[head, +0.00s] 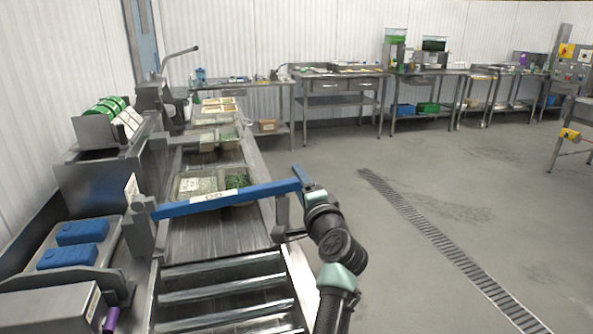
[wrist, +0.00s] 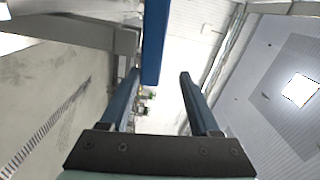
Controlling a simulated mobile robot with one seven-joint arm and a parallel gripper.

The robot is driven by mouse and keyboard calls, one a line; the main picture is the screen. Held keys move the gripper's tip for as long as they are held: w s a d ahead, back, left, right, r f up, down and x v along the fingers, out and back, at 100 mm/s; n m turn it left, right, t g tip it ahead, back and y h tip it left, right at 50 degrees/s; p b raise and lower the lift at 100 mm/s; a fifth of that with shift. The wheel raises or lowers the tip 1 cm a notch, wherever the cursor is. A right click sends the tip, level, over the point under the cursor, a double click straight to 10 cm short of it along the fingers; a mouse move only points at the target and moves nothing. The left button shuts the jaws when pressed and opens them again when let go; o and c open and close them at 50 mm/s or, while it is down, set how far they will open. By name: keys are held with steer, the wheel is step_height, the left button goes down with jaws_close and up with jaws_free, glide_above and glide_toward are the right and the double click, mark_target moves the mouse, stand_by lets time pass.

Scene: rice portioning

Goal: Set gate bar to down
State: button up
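The gate bar (head: 225,198) is a long blue bar with a white label. It reaches across the conveyor from a grey pivot bracket (head: 142,224) on the left, nearly level, its free end slightly higher in the picture. A grey post (head: 282,213) stands under the free end; I cannot tell whether the bar touches it. My gripper (head: 297,177) is at the bar's free end. In the wrist view my gripper (wrist: 160,75) has its two blue fingers apart. The bar (wrist: 155,45) shows there between them, closer to the left finger; contact is unclear.
The conveyor (head: 205,237) carries trays with green and white food (head: 190,185) behind the bar. Metal rollers (head: 225,290) lie in front. Blue blocks (head: 82,232) sit on a machine at left. The floor at right is open, with a drain grate (head: 430,232).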

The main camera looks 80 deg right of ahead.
steer(key=shift+v, duration=1.1)
steer(key=shift+p, duration=0.3)
